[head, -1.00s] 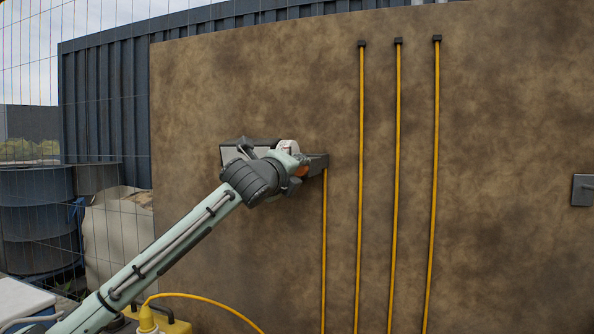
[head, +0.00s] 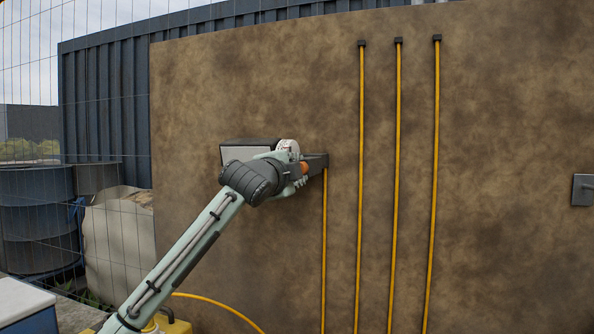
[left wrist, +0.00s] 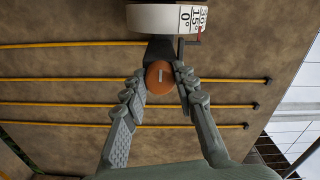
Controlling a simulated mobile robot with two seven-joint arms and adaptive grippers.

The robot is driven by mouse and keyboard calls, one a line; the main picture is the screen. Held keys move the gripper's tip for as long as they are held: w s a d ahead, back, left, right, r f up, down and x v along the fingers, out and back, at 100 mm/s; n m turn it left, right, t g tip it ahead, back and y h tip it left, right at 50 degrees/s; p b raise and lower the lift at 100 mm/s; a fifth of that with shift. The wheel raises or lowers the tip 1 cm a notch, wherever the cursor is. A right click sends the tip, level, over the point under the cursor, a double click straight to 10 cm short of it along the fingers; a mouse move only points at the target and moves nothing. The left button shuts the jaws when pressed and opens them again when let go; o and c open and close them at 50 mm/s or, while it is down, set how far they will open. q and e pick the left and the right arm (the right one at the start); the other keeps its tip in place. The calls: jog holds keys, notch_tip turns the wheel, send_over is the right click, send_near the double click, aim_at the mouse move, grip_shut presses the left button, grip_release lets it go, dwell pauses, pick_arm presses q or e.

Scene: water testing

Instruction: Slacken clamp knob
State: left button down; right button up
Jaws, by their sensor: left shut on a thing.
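An orange round clamp knob (left wrist: 158,82) with a pale line across its face sits between my left gripper's fingertips (left wrist: 161,86) in the left wrist view. My left gripper is shut on the knob, one finger at each side. In the head view the knob (head: 304,168) shows as a small orange patch beside the dark clamp body (head: 318,163), partly hidden by my gripper. A white dial with degree marks (left wrist: 165,18) lies beyond the knob in the left wrist view. My right gripper is in neither view.
Several yellow cables (head: 398,180) run down the brown wall panel (head: 510,150). A grey box (head: 235,152) is mounted left of the dial. A dark switch plate (head: 583,190) is at far right. Blue drums (head: 35,220) stand behind the mesh fence at left.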

pick_arm(q)
jog(key=shift+n, duration=0.3)
jog(key=c, duration=1.2)
grip_release()
jog(key=shift+s, duration=0.15)
jog(key=v, duration=1.1)
jog(key=shift+s+a, duration=0.15)
jog(key=shift+s, duration=0.2)
